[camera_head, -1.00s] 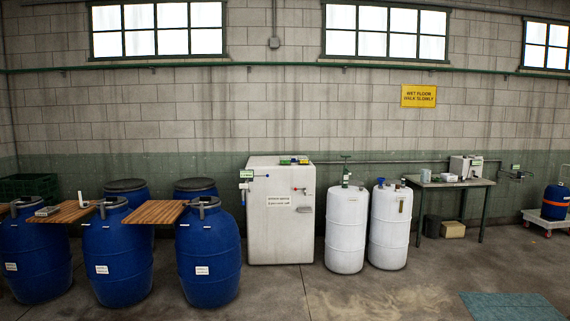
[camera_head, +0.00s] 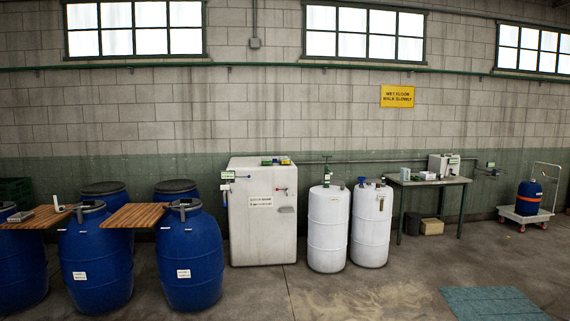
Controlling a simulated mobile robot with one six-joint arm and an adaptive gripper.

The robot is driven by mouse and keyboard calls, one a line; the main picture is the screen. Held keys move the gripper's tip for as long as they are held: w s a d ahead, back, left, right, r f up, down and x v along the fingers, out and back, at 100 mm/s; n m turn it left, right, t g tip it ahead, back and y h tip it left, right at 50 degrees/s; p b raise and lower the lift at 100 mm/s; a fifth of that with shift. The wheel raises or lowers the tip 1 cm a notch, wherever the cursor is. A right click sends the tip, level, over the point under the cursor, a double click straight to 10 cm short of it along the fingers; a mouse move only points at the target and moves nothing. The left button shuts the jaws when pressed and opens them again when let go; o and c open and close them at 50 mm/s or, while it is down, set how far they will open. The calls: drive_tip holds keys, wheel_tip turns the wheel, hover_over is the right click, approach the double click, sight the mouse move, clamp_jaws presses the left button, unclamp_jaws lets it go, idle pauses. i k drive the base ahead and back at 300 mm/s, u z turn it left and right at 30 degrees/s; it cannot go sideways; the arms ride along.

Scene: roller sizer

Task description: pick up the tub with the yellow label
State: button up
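I cannot make out a tub with a yellow label at this size. Small green, yellow and blue items (camera_head: 275,161) lie on top of the white cabinet (camera_head: 261,225). A small pale grey container (camera_head: 405,174) and a low white item (camera_head: 427,176) stand on the table (camera_head: 436,183) at the right, and no label can be read on them. My gripper is not in view.
Blue drums (camera_head: 190,260) with wooden boards (camera_head: 145,215) stand at left. Two white drums (camera_head: 328,235) stand between cabinet and table. A boxy white device (camera_head: 443,165) is on the table. A cart (camera_head: 525,216) carries a blue drum (camera_head: 529,198). A teal mat (camera_head: 493,304) lies on open floor.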

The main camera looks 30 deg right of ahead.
sight(283, 159)
drive_tip(key=z, duration=0.2)
drive_tip(key=i, duration=1.35)
drive_tip(key=z, duration=0.3)
drive_tip(key=i, duration=0.8)
drive_tip(key=z, duration=0.45)
drive_tip(key=i, duration=3.05)
drive_tip(key=z, duration=0.1)
